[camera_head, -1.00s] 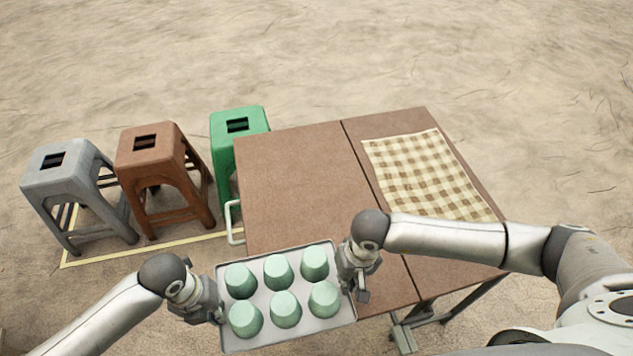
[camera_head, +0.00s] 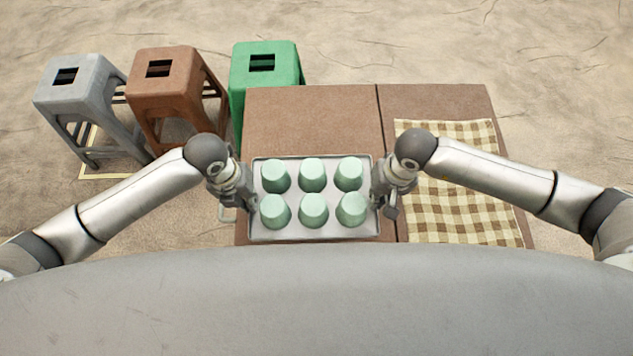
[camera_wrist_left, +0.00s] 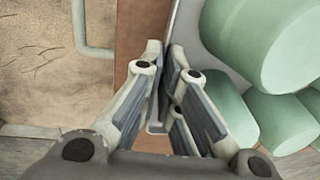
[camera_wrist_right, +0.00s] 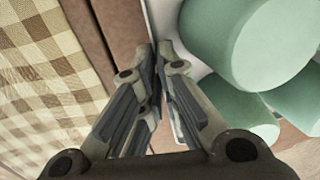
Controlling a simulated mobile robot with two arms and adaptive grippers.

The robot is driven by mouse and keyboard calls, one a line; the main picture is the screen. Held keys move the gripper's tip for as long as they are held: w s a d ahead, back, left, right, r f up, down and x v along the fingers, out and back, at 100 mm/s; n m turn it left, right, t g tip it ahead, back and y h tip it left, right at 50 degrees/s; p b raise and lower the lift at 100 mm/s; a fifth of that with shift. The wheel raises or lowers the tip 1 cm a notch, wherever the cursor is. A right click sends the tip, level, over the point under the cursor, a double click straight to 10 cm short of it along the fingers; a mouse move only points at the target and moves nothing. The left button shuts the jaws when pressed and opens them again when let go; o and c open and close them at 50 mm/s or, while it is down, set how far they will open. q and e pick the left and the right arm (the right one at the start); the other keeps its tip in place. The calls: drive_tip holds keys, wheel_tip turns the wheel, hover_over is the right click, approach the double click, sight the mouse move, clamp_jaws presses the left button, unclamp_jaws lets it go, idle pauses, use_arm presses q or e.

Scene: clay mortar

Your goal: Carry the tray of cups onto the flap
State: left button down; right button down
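The light grey metal tray (camera_head: 314,237) carries several pale green cups (camera_head: 313,174) in two rows, upside down. In the head view it is over the left panel of the brown table (camera_head: 315,118), near the front; I cannot tell if it touches the table. My left gripper (camera_head: 250,204) is shut on the tray's left rim, which shows in the left wrist view (camera_wrist_left: 184,25). My right gripper (camera_head: 379,198) is shut on the right rim, seen in the right wrist view (camera_wrist_right: 163,20). A seam separates the right panel (camera_head: 440,103), likely the flap.
A checkered cloth (camera_head: 462,214) covers much of the right panel. Green (camera_head: 265,75), brown (camera_head: 170,85) and grey (camera_head: 85,90) stools stand at the left. The back of the left panel is clear.

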use_arm(q)
drive_tip(key=shift+w+d, duration=0.1)
drive_tip(key=shift+w, duration=0.2)
use_arm(e)
drive_tip(key=shift+w+d, duration=0.2)
drive_tip(key=shift+w, duration=0.2)
use_arm(q)
drive_tip(key=shift+s, duration=0.1)
use_arm(e)
drive_tip(key=shift+s+r, duration=0.1)
